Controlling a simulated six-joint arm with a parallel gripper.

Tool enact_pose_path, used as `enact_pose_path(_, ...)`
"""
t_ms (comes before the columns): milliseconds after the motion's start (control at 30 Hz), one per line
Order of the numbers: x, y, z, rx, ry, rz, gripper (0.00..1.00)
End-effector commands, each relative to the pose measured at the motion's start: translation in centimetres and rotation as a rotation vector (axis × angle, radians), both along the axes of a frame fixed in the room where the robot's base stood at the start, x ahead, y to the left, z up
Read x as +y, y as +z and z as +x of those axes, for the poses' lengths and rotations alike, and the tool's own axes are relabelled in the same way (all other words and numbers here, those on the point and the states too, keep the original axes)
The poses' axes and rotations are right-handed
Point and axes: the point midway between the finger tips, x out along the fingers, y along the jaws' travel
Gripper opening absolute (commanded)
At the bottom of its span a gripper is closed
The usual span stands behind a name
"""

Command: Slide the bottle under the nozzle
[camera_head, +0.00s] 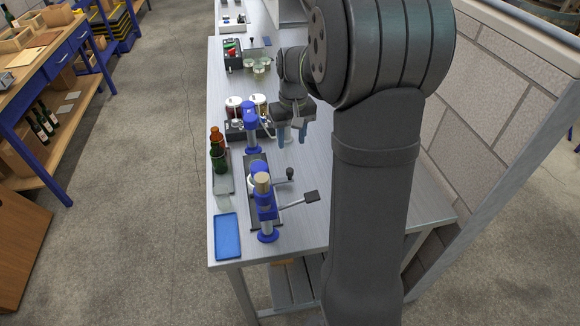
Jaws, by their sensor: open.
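I cannot tell which one carries the nozzle; no nozzle tip shows clearly. My gripper (291,140) is open and empty, fingers pointing down, to the right of the farther blue device and apart from the bottles.
A pale clear object (222,196) lies near the tray's front end. A blue tray (227,237) lies at the bench's front left.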

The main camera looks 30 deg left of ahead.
Motion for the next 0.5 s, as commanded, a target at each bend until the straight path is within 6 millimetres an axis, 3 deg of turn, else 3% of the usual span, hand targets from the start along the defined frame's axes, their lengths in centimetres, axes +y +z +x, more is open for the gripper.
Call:
enact_pose_path(300, 0.1, -7.1, -0.3, 0.003, 0.001, -0.003, 0.43)
enact_pose_path(500, 0.2, -10.1, -0.3, 0.002, 0.001, -0.001, 0.43)
